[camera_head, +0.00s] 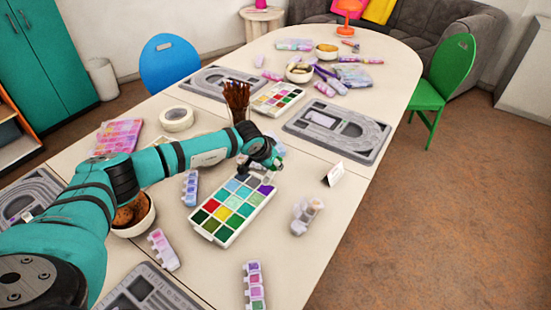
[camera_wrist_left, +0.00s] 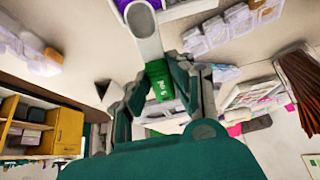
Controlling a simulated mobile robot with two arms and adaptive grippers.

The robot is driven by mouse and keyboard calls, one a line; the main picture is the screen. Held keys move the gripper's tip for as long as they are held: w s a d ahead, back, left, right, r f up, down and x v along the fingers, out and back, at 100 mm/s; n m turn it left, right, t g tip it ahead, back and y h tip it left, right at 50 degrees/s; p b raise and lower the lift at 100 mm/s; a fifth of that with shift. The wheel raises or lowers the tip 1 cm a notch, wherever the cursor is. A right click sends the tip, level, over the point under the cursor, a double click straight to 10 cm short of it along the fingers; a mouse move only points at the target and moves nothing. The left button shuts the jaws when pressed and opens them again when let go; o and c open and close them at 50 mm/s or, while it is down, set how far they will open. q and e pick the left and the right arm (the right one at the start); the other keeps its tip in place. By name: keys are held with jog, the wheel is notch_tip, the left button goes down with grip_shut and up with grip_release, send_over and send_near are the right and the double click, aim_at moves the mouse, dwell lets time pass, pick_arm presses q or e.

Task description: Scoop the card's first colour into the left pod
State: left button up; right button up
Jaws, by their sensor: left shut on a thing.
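My left gripper (camera_head: 264,158) is just above the far end of the bead tray (camera_head: 224,239), a white box of many colour compartments. In the left wrist view the left gripper (camera_wrist_left: 160,84) is shut on the green handle of a scoop (camera_wrist_left: 146,38), whose pale trough points away from the hand. I see no beads in the trough. A small white card (camera_head: 334,173) stands right of the tray; its markings are too small to read. Lidded pods lie around the tray: a blue one (camera_head: 190,188), a pink one (camera_head: 163,250) and a pale one (camera_head: 307,215). My right gripper is out of view.
Another multicoloured pod (camera_head: 254,285) is at the front. The table is clear at front right.

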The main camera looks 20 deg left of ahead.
aim_at(271, 172)
pick_arm(q)
jog(key=shift+s+f, duration=0.2)
jog(key=shift+f, duration=0.3)
jog(key=shift+s+f+b, duration=0.2)
jog(key=shift+f+b, duration=0.7)
jog(key=shift+b, duration=0.05)
jog(key=shift+f, duration=0.15)
jog(key=shift+s, duration=0.1)
